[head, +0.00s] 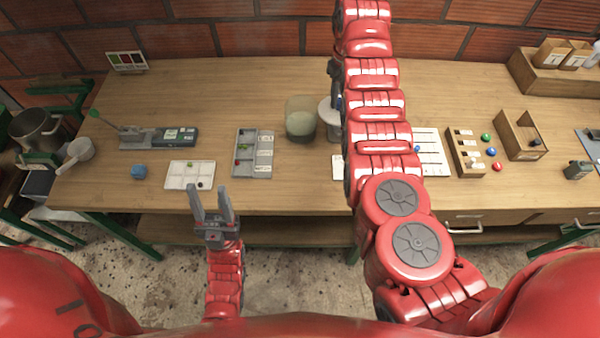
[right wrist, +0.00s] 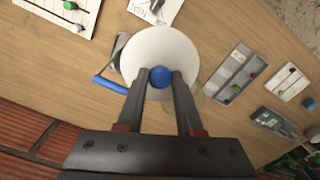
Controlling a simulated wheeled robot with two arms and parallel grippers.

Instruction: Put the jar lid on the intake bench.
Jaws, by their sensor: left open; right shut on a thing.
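The jar lid is a white disc with a blue knob; the right wrist view shows the disc (right wrist: 155,50) under my right gripper (right wrist: 160,82), whose fingers are shut on the knob. In the head view the lid (head: 328,118) shows partly beside my right arm, which hides the rest. A glass jar (head: 300,118) with pale contents stands just left of it on the wooden bench (head: 220,90). I cannot tell whether the lid touches the bench. My left gripper (head: 212,195) is open and empty at the bench's front edge.
A blue handle (right wrist: 110,85) shows beside the lid. A grey sorting tray (head: 262,160) and a white tray (head: 190,182) lie left of the jar. A wooden holder (head: 465,155) and coloured balls lie right of my arm. The bench behind the grey tray is bare.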

